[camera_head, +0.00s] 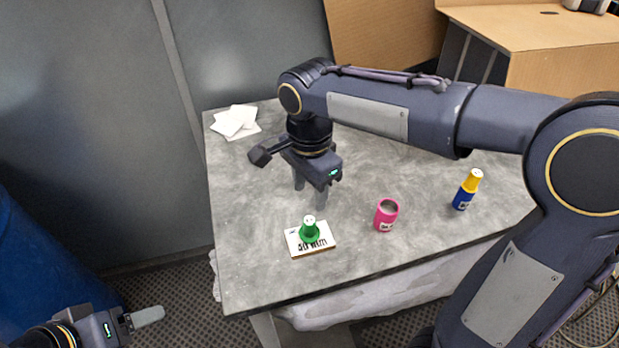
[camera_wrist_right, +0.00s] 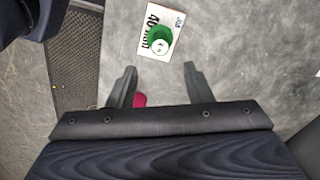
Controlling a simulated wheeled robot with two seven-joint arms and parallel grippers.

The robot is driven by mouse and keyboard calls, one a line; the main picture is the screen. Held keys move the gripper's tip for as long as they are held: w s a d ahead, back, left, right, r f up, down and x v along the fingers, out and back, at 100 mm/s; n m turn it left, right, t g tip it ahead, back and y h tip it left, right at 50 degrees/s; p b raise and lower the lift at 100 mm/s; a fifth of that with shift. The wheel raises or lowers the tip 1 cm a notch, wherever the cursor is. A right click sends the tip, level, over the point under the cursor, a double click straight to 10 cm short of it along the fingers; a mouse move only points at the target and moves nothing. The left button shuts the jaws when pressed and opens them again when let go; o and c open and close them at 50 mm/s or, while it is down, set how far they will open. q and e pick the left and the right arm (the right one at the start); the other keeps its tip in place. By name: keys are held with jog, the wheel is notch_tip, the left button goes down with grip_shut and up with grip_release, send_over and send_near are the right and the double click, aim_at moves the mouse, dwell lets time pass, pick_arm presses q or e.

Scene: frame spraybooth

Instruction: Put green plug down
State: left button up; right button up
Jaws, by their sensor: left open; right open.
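The green plug (camera_head: 309,231) stands upright on a white printed card or block (camera_head: 325,243) near the table's front left edge. In the right wrist view the green plug (camera_wrist_right: 158,41) lies beyond the fingertips, on the white card (camera_wrist_right: 151,12). My right gripper (camera_head: 309,199) is open and empty above the table, behind the plug and apart from it. Its two fingers also show in the right wrist view (camera_wrist_right: 160,72). My left gripper (camera_head: 147,318) is at the lower left, off the table, and holds nothing visible.
A pink cup-like container (camera_head: 386,215) stands right of the plug. A blue bottle with a yellow top (camera_head: 466,190) stands further right. White sheets (camera_head: 236,121) lie at the table's back left corner. The grey table (camera_head: 255,190) is clear along its left side.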

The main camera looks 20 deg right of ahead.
jog(key=s+d+r+n+t+y, duration=0.2)
jog(key=s+d+n+y, duration=0.1)
jog(key=s+d+n, duration=0.3)
jog(key=s+d+f+n+t, duration=0.3)
jog(key=s+f+n, duration=0.2)
jog(key=s, duration=0.5)
jog(key=shift+s+n+t+y, duration=0.15)
jog(key=shift+n+t+y, duration=0.15)
jog(key=shift+y, duration=0.1)
jog(key=shift+d, duration=0.1)
